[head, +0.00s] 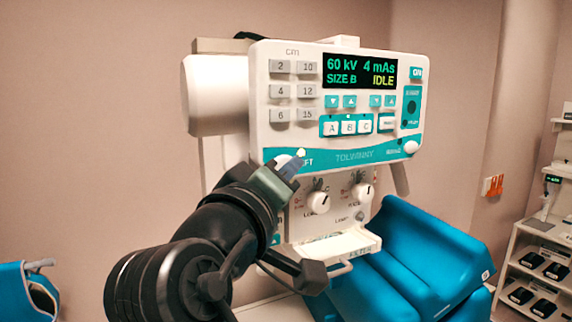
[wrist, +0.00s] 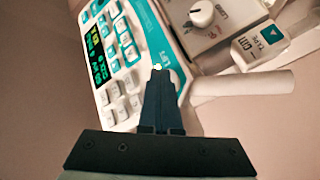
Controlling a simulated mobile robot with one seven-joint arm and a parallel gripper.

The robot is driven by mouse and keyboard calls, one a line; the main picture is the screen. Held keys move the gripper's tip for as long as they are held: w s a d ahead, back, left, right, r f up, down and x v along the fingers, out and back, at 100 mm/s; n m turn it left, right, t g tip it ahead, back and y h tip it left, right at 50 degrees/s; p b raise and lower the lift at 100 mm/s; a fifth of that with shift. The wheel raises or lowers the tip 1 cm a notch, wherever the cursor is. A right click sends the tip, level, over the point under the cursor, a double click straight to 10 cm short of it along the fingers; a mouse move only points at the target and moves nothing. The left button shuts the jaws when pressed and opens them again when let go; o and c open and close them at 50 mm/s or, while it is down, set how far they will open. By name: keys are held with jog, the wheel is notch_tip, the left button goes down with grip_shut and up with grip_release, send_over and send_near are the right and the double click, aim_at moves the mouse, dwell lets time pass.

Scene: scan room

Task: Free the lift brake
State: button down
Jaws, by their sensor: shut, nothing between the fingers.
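A white control head with a teal lower strip (head: 350,152) holds the lift control at its left end. Its label, partly covered, reads "...FT" in the head view and "LIFT" in the wrist view (wrist: 156,55). A white rounded knob (head: 283,161) shows beside that label, partly hidden by my gripper. My gripper (head: 294,164) is shut and empty, with its fingertips at this left end; they also show in the wrist view (wrist: 160,72). A small white tip shows just past the fingertips. I cannot tell whether they touch it.
The lit display (head: 360,73) reads IDLE. Another white knob (head: 411,147) sits at the strip's right end. Collimator knobs (head: 318,202) and a white tray (head: 335,246) are below. A blue padded chair (head: 430,245) stands lower right, shelves (head: 535,260) at far right.

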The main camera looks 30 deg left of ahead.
jog(key=s+d, duration=0.3)
jog(key=d, duration=0.1)
jog(key=shift+s+d, duration=0.35)
jog(key=shift+d, duration=0.05)
dwell(0.4)
jog(key=s+d+r+m+t+h+b, duration=0.1)
jog(key=s+d+r+m+t+b, duration=0.1)
jog(key=d, duration=0.5)
jog(key=s+d+r+m+t+h+b, duration=0.1)
jog(key=s+d+r+m+t+b, duration=0.2)
jog(key=m, duration=0.6)
jog(key=s+d+r+t, duration=0.2)
jog(key=s+d+t, duration=0.1)
jog(key=s+d, duration=0.1)
jog(key=shift+s+d+t, duration=0.25)
jog(key=shift+d+t, duration=0.05)
jog(key=shift+t, duration=0.1)
